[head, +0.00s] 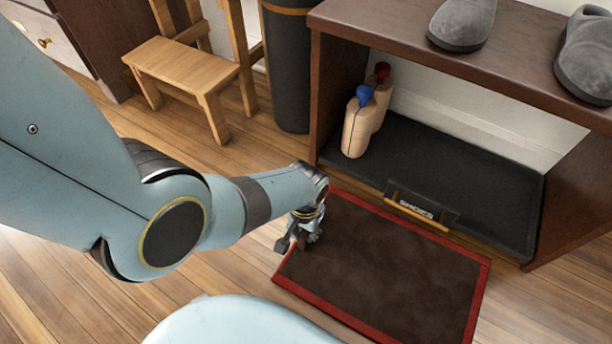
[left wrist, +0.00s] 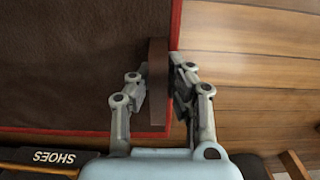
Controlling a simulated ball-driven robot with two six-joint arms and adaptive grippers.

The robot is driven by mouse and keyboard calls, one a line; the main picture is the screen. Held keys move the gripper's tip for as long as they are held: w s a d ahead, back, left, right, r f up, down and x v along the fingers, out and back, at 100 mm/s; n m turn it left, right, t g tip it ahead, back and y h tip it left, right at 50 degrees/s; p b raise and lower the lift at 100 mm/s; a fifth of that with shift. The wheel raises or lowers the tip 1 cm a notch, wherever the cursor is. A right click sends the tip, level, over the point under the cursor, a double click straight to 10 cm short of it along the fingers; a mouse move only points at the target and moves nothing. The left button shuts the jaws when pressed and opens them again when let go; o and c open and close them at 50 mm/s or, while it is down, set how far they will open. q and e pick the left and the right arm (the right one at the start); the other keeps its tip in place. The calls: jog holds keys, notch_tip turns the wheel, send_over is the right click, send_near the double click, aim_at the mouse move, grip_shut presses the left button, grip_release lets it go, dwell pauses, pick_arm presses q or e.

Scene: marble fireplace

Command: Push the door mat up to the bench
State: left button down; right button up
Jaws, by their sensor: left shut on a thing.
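The door mat (head: 385,275), dark brown with a red border, lies flat on the floor in front of the dark wooden bench (head: 316,95). Its far edge runs close along the bench's open front; I cannot tell whether they touch. In the left wrist view the mat (left wrist: 70,60) fills the left side. My left gripper (head: 298,238) is low at the mat's left edge. In the left wrist view its fingers (left wrist: 160,88) are shut on a narrow brown strip (left wrist: 158,65) over the mat's red border. I cannot tell whether this strip belongs to the mat. My right gripper is out of view.
Grey slippers (head: 463,22) stand on the bench top. A dark cylinder (head: 289,70) and a wooden chair (head: 185,72) stand left of the bench. Floor left of the mat is clear.

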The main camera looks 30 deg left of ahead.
pick_arm(q)
jog(key=c, duration=1.2)
grip_release()
notch_tip(320, 180, up, 12)
jog(key=shift+a, duration=0.1)
